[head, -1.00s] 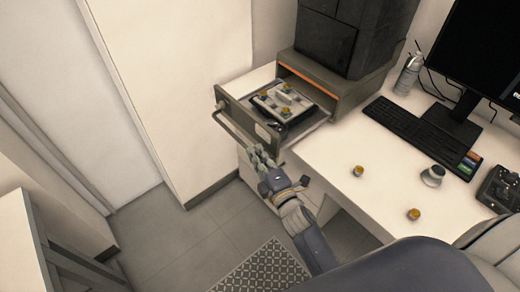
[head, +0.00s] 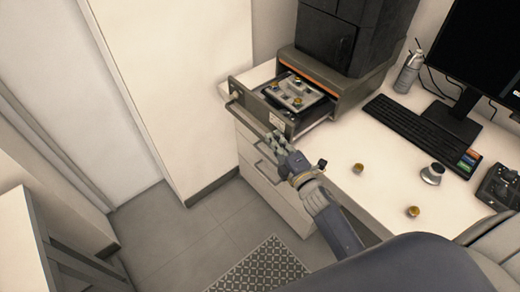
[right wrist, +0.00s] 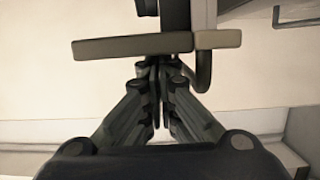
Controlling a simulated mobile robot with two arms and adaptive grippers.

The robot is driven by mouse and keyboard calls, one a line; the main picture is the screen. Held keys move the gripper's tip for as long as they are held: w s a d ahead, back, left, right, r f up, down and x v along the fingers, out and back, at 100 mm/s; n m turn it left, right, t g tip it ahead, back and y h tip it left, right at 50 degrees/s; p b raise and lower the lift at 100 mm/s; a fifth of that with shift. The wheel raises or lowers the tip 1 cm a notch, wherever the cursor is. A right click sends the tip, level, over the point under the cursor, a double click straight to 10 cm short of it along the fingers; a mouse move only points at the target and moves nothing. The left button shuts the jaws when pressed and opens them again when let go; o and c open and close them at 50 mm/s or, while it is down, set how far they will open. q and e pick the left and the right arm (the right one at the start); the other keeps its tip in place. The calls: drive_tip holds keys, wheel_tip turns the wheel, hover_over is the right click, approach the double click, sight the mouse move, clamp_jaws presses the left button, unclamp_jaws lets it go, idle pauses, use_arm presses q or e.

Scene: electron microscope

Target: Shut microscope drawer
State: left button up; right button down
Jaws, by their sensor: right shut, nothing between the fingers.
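The microscope drawer (head: 258,108) is partly out of the dark housing (head: 335,92) on the desk. Its grey front has a long bar handle (head: 245,118). Inside it lies a dark tray with a light holder (head: 297,92) and several small brass-coloured pieces. My right gripper (head: 276,142) is at the right end of the drawer front, near the handle's end. In the right wrist view my shut, empty fingers (right wrist: 157,68) are up against or very close to the drawer front (right wrist: 135,46); actual contact is hard to tell. My left gripper is out of view.
On the white desk are two small brass-coloured pieces (head: 358,169), (head: 413,211), a silver knob-like item (head: 431,174), a keyboard (head: 423,129), a bottle (head: 408,72) and a monitor (head: 478,50). White desk drawers (head: 270,185) stand below. The floor at left is clear.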

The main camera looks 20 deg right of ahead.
sight(321, 117)
drive_tip(key=w+d+b, duration=0.1)
drive_tip(key=w+d, duration=0.1)
drive_tip(key=d, duration=0.4)
drive_tip(key=w+d+b, duration=0.2)
drive_tip(key=d, duration=0.4)
drive_tip(key=w+d+b, duration=0.1)
drive_tip(key=w+d, duration=0.2)
drive_tip(key=d, duration=0.4)
drive_tip(key=shift+f+b, duration=0.1)
drive_tip(key=shift+b, duration=0.3)
drive_tip(key=shift+w+d, duration=0.15)
drive_tip(key=shift+d, duration=0.45)
drive_tip(key=shift+d+r, duration=0.15)
drive_tip(key=shift+r, duration=0.05)
drive_tip(key=shift+w, duration=0.1)
